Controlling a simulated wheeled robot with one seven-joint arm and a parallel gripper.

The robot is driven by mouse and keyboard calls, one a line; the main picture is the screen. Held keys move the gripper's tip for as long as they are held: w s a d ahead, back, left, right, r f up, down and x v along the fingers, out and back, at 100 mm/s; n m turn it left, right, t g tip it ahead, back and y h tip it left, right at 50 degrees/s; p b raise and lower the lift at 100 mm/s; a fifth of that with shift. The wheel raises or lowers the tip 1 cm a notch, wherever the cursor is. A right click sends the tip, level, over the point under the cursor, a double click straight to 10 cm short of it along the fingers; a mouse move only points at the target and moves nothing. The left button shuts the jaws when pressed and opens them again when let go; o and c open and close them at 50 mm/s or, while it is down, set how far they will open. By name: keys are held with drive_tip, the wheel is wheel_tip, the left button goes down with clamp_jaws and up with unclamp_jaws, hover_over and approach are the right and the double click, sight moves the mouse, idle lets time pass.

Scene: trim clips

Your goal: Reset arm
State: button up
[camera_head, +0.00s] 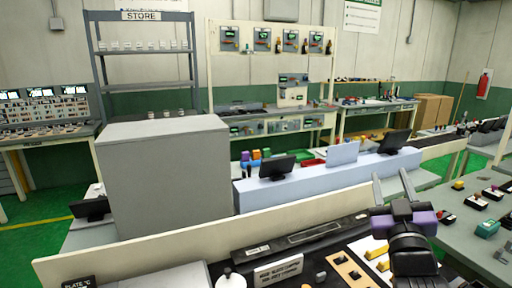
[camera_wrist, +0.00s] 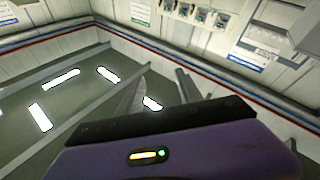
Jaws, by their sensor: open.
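My gripper (camera_head: 393,188) is raised above the right side of the near bench in the head view, with its two grey fingers pointing up and spread apart. Nothing is between the fingers. In the wrist view my gripper (camera_wrist: 165,92) points up at the ceiling (camera_wrist: 75,85) and the upper walls, with its purple body filling the bottom. On the near bench lie yellow pieces (camera_head: 377,253) on a light plate and a tan board (camera_head: 346,268) with dark spots. The arm hides part of the bench behind it.
A sign (camera_head: 278,270) and a white round-topped object (camera_head: 230,278) stand at the bench's front. A low cream panel (camera_head: 200,243) runs behind it. A large grey cabinet (camera_head: 165,180) stands at left. A side table (camera_head: 470,225) with several small boxes is at right. The air around my gripper looks clear.

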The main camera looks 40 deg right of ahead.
drive_tip(key=s+a+f+n+t+y, duration=0.1)
drive_tip(key=a+f+n+t+y, duration=0.2)
drive_tip(key=a, duration=0.4)
drive_tip(key=s+a+f+n+t+y, duration=0.1)
drive_tip(key=a+f+n+y, duration=0.1)
drive_tip(key=a+f+y, duration=0.4)
drive_tip(key=s+a+f+n+t+y, duration=0.1)
drive_tip(key=a+f+n+t+y, duration=0.2)
drive_tip(key=a, duration=0.5)
drive_tip(key=s+a+f+m+g+y, duration=0.1)
drive_tip(key=s+a+f+g+y, duration=0.1)
drive_tip(key=s+a+f, duration=0.5)
drive_tip(key=s+a+f+m+g+y, duration=0.1)
drive_tip(key=s+a+f+g, duration=0.3)
drive_tip(key=s, duration=0.8)
wheel_tip(320, 180, down, 3)
drive_tip(key=a+y, duration=0.1)
drive_tip(key=a, duration=0.1)
drive_tip(key=shift+a+r+g, duration=0.15)
drive_tip(key=shift+a+g, duration=0.2)
drive_tip(key=shift+g, duration=0.05)
drive_tip(key=shift+w, duration=0.1)
